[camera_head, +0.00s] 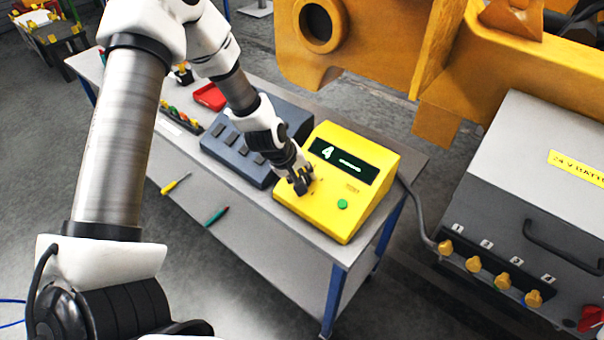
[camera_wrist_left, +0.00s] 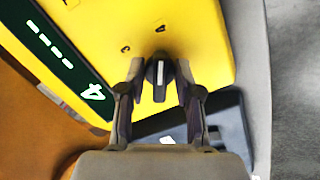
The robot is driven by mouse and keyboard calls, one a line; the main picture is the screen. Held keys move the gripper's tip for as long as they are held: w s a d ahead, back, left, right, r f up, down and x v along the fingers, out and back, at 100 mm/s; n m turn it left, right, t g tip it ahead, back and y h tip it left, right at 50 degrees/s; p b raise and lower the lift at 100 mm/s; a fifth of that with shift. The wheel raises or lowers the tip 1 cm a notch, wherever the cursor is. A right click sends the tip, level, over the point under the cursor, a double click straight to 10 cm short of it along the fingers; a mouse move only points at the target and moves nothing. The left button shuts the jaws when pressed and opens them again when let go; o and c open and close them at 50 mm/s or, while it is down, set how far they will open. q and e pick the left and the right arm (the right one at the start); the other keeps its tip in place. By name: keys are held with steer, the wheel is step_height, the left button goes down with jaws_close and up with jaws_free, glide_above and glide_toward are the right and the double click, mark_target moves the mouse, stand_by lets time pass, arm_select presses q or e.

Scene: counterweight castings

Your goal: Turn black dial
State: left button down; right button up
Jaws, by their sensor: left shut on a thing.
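The black dial (camera_wrist_left: 159,72) sits on the sloped face of a yellow tester box, with a pale pointer line along its grip; small marks surround it. The yellow box (camera_head: 325,207) stands on the bench, and its dark display (camera_head: 343,161) reads 4. A green button (camera_head: 342,204) is on the same face. My left gripper (camera_head: 302,186) reaches down to the lower left of this face. In the left wrist view its fingers (camera_wrist_left: 160,80) stand on both sides of the dial and are shut on it. In the head view the gripper hides the dial. My right gripper is not in view.
A dark grey box (camera_head: 235,156) stands left of the yellow box on the bench (camera_head: 292,227). A large orange casting (camera_head: 385,45) overhangs behind. A grey battery cabinet (camera_head: 500,190) with yellow knobs stands at the right. Two screwdrivers lie at lower left.

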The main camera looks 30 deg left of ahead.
arm_select(q)
steer(key=shift+s+f, duration=0.15)
steer(key=c, duration=1.2)
jaws_free()
steer(key=shift+o, duration=0.2)
steer(key=v, duration=0.7)
steer(key=shift+r, duration=0.2)
steer(key=shift+f, duration=0.1)
